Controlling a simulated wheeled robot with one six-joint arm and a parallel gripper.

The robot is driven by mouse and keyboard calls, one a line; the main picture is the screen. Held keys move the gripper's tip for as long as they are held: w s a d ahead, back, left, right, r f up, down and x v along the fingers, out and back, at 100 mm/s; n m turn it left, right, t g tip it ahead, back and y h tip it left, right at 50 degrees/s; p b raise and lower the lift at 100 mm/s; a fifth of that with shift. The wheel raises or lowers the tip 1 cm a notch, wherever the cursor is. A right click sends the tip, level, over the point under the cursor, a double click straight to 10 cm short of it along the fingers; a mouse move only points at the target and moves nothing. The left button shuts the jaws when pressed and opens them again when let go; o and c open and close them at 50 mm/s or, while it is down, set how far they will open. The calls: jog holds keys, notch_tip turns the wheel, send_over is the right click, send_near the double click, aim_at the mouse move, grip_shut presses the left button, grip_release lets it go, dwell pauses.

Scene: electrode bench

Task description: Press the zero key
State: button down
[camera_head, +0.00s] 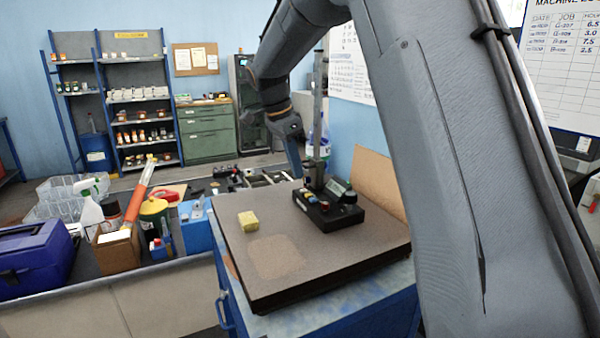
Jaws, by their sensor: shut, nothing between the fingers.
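A black instrument (330,213) with an upright grey column stands on the raised brown-topped bench. Small coloured keys (312,198) run along its front left edge, and a dark knob sits on its right. The keys are too small to read, so I cannot tell which one is the zero key. My gripper (297,174) points down just left of the column, close above the instrument's left end. It looks shut and empty. I cannot tell from this view whether its tip touches anything.
A yellow block (248,221) lies on the bench top (310,262) left of the instrument. A brown board (378,182) stands behind right. A lower bench at left holds a spray bottle (90,212), a blue toolbox (35,258) and a cardboard box (117,252). The front bench top is clear.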

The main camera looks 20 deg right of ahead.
jog(key=p+v, duration=0.2)
jog(key=v, duration=0.3)
jog(key=shift+d, duration=0.1)
dwell(0.6)
